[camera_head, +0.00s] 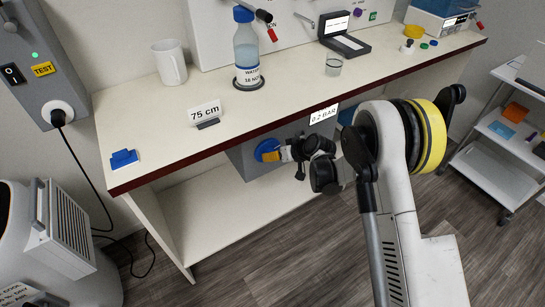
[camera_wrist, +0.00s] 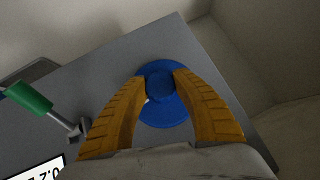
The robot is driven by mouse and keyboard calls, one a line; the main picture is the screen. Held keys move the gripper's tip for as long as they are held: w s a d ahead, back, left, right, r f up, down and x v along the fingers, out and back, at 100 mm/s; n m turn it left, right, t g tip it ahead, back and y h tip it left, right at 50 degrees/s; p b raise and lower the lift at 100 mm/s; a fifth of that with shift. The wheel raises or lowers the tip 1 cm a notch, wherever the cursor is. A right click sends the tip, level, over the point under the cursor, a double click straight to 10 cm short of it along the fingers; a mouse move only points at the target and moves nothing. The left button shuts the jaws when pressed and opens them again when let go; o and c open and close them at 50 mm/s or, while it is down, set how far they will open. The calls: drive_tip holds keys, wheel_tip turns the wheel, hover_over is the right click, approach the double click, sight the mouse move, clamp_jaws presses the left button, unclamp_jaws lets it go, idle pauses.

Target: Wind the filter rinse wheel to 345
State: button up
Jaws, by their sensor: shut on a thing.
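The filter rinse wheel appears to be the blue round wheel (camera_head: 267,151) on the front of a grey box under the counter. In the wrist view the blue wheel (camera_wrist: 165,112) has a raised round hub in its middle. My gripper (camera_head: 274,154) reaches it from the right in the head view. In the wrist view the yellow-orange fingers of my gripper (camera_wrist: 161,80) are shut on the hub, one on each side. A small white mark shows beside the left finger. No scale or number 345 is readable, so the wheel's setting cannot be told.
A green-handled lever (camera_wrist: 30,98) stands left of the wheel on the grey box (camera_wrist: 98,82). A "0.2 BAR" label (camera_head: 324,114) is near the counter edge. The counter (camera_head: 140,115) above holds a bottle (camera_head: 246,50), a mug (camera_head: 170,62) and a "75 cm" sign (camera_head: 205,112).

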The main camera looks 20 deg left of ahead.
drive_tip(key=m+g+y, duration=0.2)
drive_tip(key=y, duration=0.1)
drive_tip(key=shift+f+m+g, duration=0.1)
drive_tip(key=shift+m+g, duration=0.2)
drive_tip(key=shift+g, duration=0.1)
drive_tip(key=shift+m+g+y, duration=0.9)
drive_tip(key=shift+m+y, duration=0.1)
drive_tip(key=shift+y, duration=0.4)
drive_tip(key=shift+s, duration=0.1)
drive_tip(key=o, duration=1.2)
drive_tip(key=shift+a, duration=0.15)
drive_tip(key=v, duration=1.2)
drive_tip(key=shift+f, duration=0.15)
